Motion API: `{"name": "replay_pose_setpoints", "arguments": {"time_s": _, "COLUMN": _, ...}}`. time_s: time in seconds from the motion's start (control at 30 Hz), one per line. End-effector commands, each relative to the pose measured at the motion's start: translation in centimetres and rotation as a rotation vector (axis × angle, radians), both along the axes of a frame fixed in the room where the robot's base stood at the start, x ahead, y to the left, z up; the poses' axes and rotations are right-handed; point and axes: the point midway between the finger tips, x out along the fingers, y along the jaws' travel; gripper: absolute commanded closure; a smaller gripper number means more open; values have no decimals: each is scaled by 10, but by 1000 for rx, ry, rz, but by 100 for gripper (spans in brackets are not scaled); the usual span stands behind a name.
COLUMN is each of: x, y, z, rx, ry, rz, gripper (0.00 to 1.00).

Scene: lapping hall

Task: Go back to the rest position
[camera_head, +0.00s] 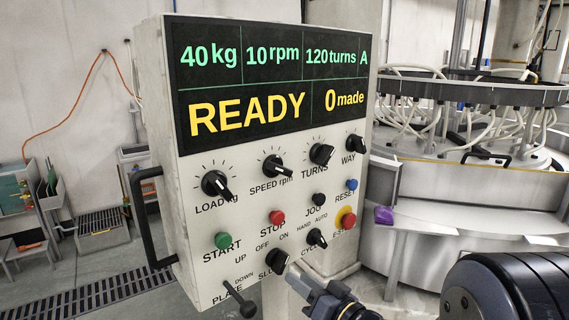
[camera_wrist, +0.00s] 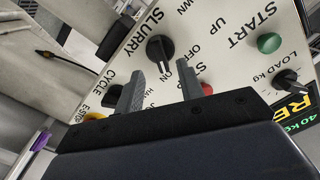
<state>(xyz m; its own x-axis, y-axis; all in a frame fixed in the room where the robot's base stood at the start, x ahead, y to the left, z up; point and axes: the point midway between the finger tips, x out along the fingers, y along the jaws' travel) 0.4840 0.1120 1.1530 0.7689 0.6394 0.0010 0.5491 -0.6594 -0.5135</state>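The control panel (camera_head: 250,180) stands in front of me, its display (camera_head: 270,85) reading READY, 40 kg, 10 rpm, 120 turns, A and 0 made. My gripper (camera_head: 296,276) is at its lower edge, just below and right of the black SLURRY knob (camera_head: 276,261). In the wrist view my gripper (camera_wrist: 160,68) has its two fingers apart with nothing held between them. The SLURRY knob (camera_wrist: 161,50) shows just beyond the fingertips, its pointer near ON. I cannot tell whether a finger touches it. The CYCLE knob (camera_wrist: 113,96) is partly behind one finger.
A PLATE lever (camera_head: 240,298) juts from the panel's lower edge, and a black handle (camera_head: 150,218) from its left side. The red E-stop (camera_head: 347,220) is close above my arm. A round lapping machine (camera_head: 470,190) with hoses stands at the right. Open floor shows at the left.

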Motion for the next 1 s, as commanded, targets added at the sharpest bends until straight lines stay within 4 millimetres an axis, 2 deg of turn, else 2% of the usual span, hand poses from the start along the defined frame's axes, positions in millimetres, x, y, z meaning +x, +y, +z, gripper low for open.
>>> {"name": "replay_pose_setpoints", "arguments": {"time_s": 0.3, "x": 47, "y": 41, "z": 1, "rx": -2, "ry": 1, "rz": 4, "gripper": 64}}
{"name": "replay_pose_setpoints", "arguments": {"time_s": 1.0, "x": 45, "y": 36, "z": -1, "rx": -486, "ry": -404, "rz": -2, "gripper": 64}}
